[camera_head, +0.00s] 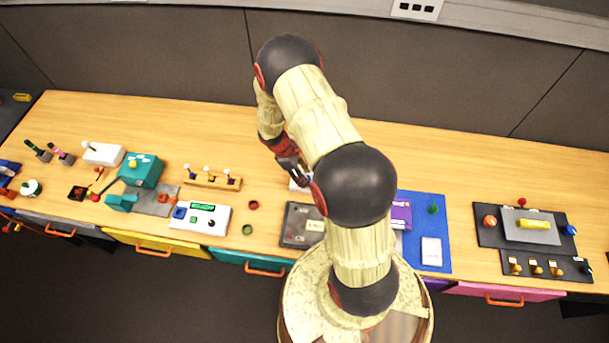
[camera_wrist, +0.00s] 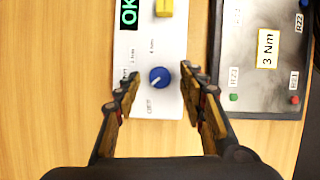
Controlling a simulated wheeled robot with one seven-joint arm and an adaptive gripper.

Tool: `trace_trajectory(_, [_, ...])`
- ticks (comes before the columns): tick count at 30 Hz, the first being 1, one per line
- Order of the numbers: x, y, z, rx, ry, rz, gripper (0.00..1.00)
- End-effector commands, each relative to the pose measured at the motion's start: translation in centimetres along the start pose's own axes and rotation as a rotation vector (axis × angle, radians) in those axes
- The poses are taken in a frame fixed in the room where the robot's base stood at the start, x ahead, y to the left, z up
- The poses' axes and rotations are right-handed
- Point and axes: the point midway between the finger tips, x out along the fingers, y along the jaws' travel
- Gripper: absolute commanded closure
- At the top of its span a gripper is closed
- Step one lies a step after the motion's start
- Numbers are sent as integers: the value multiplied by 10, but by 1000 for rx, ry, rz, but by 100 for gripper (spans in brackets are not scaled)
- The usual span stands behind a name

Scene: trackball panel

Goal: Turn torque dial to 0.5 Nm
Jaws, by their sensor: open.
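The blue round dial (camera_wrist: 160,77) sits on a white panel (camera_wrist: 150,35) in the wrist view, with small labels around it; one looks like OFF, the others are too small to read surely. The dial has a pale pointer mark that seems to point lower left. My gripper (camera_wrist: 161,82) is open, with one fingertip on each side of the dial; I cannot tell whether they touch it. In the head view my gripper (camera_head: 296,177) is over the white panel (camera_head: 298,186), mostly hidden by my arm.
A dark panel (camera_wrist: 238,75) with a 3 Nm label stands close on the right. Bare wood (camera_wrist: 60,80) lies on the left. A blue board (camera_head: 431,225) lies farther right.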

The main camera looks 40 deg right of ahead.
Motion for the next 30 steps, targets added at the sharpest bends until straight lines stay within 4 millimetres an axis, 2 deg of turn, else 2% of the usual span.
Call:
trace_trajectory(8, [-6,1,0,0,0,2,60])
trace_trajectory(11, [-20,2,-1,2,2,4,60])
trace_trajectory(21, [-87,1,-1,0,2,4,60])
trace_trajectory(25, [-106,1,-1,0,1,2,60])
trace_trajectory(30, [-118,0,0,0,0,0,60])
